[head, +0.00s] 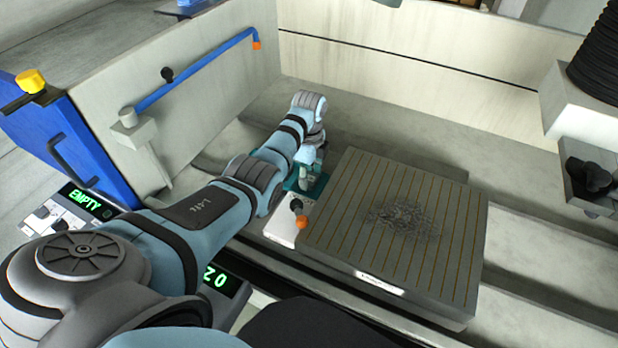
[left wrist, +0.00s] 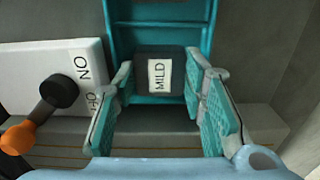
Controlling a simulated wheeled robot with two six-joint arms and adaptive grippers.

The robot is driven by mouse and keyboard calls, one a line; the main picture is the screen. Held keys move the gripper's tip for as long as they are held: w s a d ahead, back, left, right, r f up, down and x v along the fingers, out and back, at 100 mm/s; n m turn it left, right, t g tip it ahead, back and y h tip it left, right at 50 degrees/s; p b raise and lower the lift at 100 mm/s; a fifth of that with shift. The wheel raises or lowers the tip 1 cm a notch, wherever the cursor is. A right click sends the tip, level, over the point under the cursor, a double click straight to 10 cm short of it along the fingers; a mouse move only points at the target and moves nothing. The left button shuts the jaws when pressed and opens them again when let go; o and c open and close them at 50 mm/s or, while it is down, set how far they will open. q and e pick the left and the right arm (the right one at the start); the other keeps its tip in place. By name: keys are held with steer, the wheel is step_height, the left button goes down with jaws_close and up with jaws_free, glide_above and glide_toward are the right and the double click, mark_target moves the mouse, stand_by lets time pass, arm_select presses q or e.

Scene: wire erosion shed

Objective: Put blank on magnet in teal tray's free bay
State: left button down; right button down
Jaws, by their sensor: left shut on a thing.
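The blank is a dark block with a white MILD label (left wrist: 160,75), seen in the left wrist view. My left gripper (left wrist: 163,88) has its teal-padded fingers on both sides of it and is shut on it. The teal tray (left wrist: 118,38) is behind and under the block, with a crossbar and side walls. I cannot tell whether the block touches the tray. In the head view the tray (head: 318,183) is largely hidden by my left arm, and the block is not clear. The magnet (head: 440,262) is a grey plate with yellowish lines, with no block on it. My right gripper is out of view.
Dark filings (head: 405,220) lie on the magnet. A blue pipe (head: 195,68) runs along the left wall.

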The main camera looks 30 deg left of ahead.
mark_target(309, 177)
arm_select(q)
steer(key=shift+w+f, duration=0.1)
steer(key=shift+f, duration=0.05)
steer(key=shift+f, duration=0.15)
steer(key=c, duration=1.3)
jaws_free()
step_height(309, 177, up, 12)
steer(key=p, duration=0.2)
steer(key=shift+r, duration=0.25)
steer(key=shift+f, duration=0.1)
